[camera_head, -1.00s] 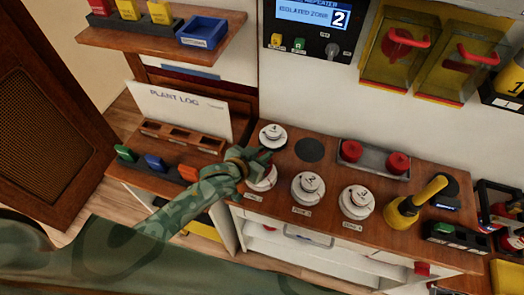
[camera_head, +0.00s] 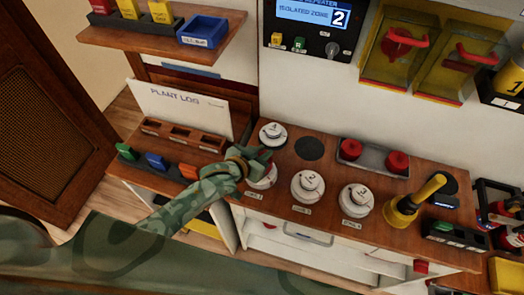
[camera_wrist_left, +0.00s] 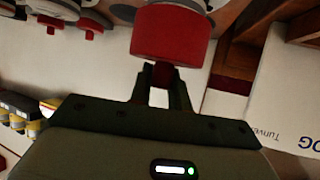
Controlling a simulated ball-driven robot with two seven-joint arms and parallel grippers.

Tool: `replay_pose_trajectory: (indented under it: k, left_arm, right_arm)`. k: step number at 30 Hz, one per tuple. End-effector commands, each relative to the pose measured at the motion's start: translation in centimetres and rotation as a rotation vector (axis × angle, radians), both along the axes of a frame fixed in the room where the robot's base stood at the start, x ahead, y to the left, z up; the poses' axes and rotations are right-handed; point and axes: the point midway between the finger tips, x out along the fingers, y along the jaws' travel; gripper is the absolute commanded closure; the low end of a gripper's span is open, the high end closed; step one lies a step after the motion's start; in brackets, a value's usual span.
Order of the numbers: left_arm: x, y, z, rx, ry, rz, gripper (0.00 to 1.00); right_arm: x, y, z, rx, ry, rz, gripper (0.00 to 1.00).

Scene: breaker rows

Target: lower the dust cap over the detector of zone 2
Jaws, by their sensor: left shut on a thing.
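My left gripper (camera_head: 264,158) is over the left end of the wooden counter, beside the front-left white detector. In the left wrist view its fingers (camera_wrist_left: 162,88) are shut on the narrow knob of a red dust cap (camera_wrist_left: 172,34). The cap's wide body extends beyond the fingertips. In the head view the cap is mostly hidden by the hand. The zone 2 detector (camera_head: 308,186), white and round, stands uncovered in the middle of the front row, right of the gripper. My right gripper is not in view.
Other detectors stand at the back left (camera_head: 272,135), front left (camera_head: 262,180) and front right (camera_head: 356,200). A grey tray (camera_head: 374,170) holds two red caps behind the row. A yellow-handled device (camera_head: 402,213) stands farther right. A dark round pad (camera_head: 309,149) is bare.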

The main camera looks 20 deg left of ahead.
Motion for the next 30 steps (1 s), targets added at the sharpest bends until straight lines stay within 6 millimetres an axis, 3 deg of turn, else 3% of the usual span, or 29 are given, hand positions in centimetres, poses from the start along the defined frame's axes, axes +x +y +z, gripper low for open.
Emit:
replay_pose_trajectory:
  k: [30]
  left_arm:
    - [-0.01,-0.05,-0.04,-0.002,0.001,0.005,1.0]
  right_arm:
    - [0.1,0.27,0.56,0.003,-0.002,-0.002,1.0]
